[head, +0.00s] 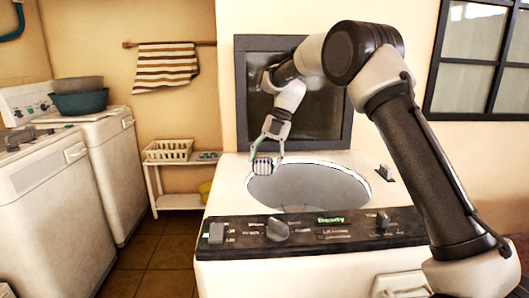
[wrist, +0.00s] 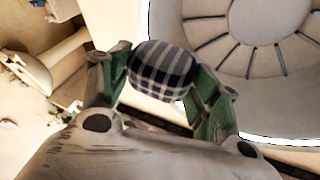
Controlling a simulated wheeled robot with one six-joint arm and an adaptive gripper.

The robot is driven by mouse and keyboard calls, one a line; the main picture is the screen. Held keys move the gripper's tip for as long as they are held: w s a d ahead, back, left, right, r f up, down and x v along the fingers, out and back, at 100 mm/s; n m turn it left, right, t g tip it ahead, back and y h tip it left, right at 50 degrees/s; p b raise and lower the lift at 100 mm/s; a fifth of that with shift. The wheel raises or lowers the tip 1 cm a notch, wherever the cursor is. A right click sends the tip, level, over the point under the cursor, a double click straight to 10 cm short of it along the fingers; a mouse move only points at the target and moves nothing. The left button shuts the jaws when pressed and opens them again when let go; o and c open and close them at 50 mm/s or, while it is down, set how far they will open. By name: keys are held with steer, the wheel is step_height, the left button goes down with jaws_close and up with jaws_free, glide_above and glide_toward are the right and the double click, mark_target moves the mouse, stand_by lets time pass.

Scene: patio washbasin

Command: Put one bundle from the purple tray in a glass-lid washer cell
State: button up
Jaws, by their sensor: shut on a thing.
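My gripper (head: 266,156) is shut on a small dark-and-white checked bundle (head: 262,166). In the wrist view the bundle (wrist: 163,70) sits between the two green fingers of my gripper (wrist: 160,82). In the head view it appears over the left rim of a white top-loading washer's round opening (head: 315,188). The wrist view shows the washer's pale drum floor (wrist: 262,45) with radial ribs, to the upper right of the bundle. I cannot tell whether clear glass covers the opening. The purple tray is not in view.
The washer's dark control panel (head: 300,232) with knobs runs along its front. A dark-framed window (head: 243,95) is behind it. Two other white washers stand at left, with a teal basin (head: 80,103) on the farther one. A cream basket (head: 168,151) sits on a low shelf.

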step_height(320, 180, down, 26)
steer(key=shift+f, duration=0.1)
stand_by(1.1)
steer(key=o, duration=1.3)
steer(key=shift+c, duration=0.2)
